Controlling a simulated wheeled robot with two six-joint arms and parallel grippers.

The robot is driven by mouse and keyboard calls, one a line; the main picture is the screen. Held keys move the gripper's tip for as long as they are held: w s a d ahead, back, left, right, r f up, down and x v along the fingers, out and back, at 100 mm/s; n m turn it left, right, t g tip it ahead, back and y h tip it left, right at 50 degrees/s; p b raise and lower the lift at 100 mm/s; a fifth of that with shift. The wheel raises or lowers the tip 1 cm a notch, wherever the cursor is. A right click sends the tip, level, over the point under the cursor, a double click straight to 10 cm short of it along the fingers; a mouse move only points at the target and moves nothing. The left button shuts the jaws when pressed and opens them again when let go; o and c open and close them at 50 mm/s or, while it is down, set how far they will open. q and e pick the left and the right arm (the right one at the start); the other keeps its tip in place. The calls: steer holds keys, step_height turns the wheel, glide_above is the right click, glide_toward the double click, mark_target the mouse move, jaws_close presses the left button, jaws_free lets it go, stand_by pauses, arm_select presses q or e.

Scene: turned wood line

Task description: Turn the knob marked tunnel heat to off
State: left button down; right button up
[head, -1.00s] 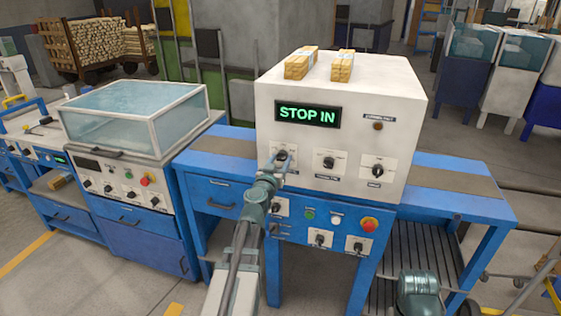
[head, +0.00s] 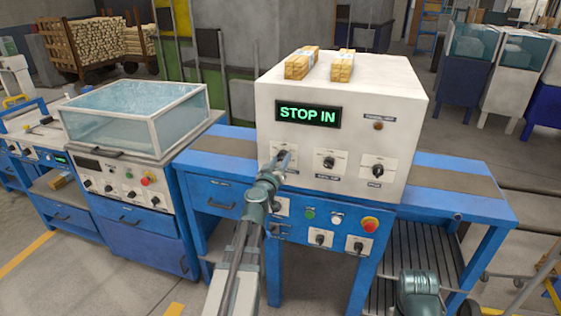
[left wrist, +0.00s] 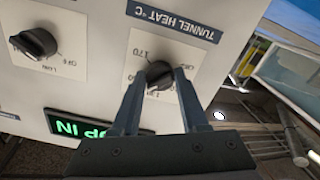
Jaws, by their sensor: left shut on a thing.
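The tunnel heat knob (left wrist: 158,72) is black and sits on a white plate. In the left wrist view, which is upside down, its label reads "TUNNEL HEAT °C", with a 170 mark near the knob. My left gripper (left wrist: 161,80) is shut on the knob, one finger on each side. In the head view my left gripper (head: 279,163) reaches the leftmost knob plate on the front of the white cabinet (head: 340,95) and mostly hides the knob. I cannot read where the knob's pointer stands. My right gripper is not in view.
The green display (head: 307,114) reads "STOP IN". Two more knobs, a middle one (head: 329,162) and a right one (head: 377,171), sit beside it. Below, the blue panel carries a red button (head: 369,224) and more knobs. Wrapped wood bundles (head: 300,63) lie on top.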

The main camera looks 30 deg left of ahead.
arm_select(q)
steer(key=n, duration=0.4)
steer(key=shift+n, duration=0.4)
steer(key=n, duration=0.3)
steer(key=shift+n, duration=0.3)
steer(key=n, duration=0.4)
steer(key=shift+r, duration=0.1)
steer(key=n, duration=0.8)
steer(key=shift+n, duration=0.3)
steer(key=n, duration=0.3)
steer(key=shift+s+n, duration=0.1)
steer(key=shift+n, duration=0.3)
steer(key=n, duration=0.4)
steer(key=shift+n, duration=2)
